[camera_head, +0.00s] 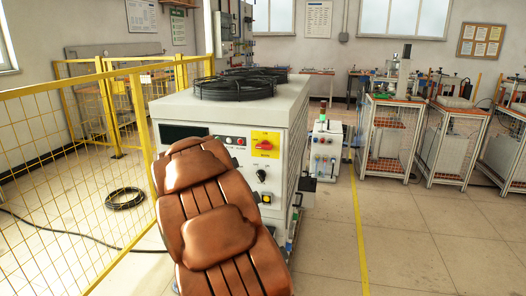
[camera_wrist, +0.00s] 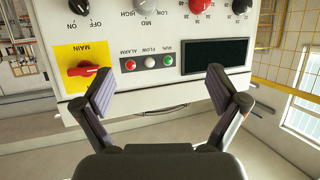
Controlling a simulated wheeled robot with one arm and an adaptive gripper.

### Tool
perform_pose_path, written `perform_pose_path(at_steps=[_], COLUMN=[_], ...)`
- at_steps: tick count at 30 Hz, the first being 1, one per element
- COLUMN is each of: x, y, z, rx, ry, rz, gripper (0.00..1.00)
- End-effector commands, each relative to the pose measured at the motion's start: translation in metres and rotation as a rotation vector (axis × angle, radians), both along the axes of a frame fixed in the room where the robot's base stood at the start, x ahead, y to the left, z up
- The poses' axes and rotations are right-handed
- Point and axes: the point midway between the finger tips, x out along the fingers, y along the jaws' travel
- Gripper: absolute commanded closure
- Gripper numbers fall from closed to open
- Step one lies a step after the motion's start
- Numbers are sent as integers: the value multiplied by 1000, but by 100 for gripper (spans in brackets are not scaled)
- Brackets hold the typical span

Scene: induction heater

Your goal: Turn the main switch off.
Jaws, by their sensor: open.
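The main switch (camera_head: 264,145) is a red rotary handle on a yellow plate, at the upper right of the white heater cabinet's front. In the wrist view, which is upside down, the red handle (camera_wrist: 83,70) lies roughly horizontal below the inverted word MAIN. My gripper (camera_wrist: 160,90) is open and empty, with its two dark-padded fingers spread wide before the panel. The switch is left of the left finger in that view, and I see no contact. In the head view my brown arm hides the gripper and part of the panel.
Near the switch are indicator lamps (camera_wrist: 150,62), a dark display (camera_wrist: 215,56) and a black ON/OFF knob (camera_wrist: 83,5). A coiled black cable (camera_head: 238,86) lies on the cabinet top. A yellow mesh fence (camera_head: 75,165) stands left.

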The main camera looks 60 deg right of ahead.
Motion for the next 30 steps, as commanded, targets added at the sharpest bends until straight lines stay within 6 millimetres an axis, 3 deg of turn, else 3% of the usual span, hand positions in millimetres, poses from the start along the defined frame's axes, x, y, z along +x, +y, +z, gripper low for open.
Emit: perform_pose_path(at_steps=[1, 3, 6, 9, 16, 30], x=[-7, -18, -35, -50, -64, -47], y=[-32, -67, -106, -131, -155, -199], z=[-2, 5, 9, 15, 20, 20], rx=[-46, -116, -200, -264, -321, -321], ry=[-27, -68, -107, -133, -158, -156], rz=[-56, -123, -203, -262, -315, -315], gripper=[4, 4, 4, 4, 4, 4])
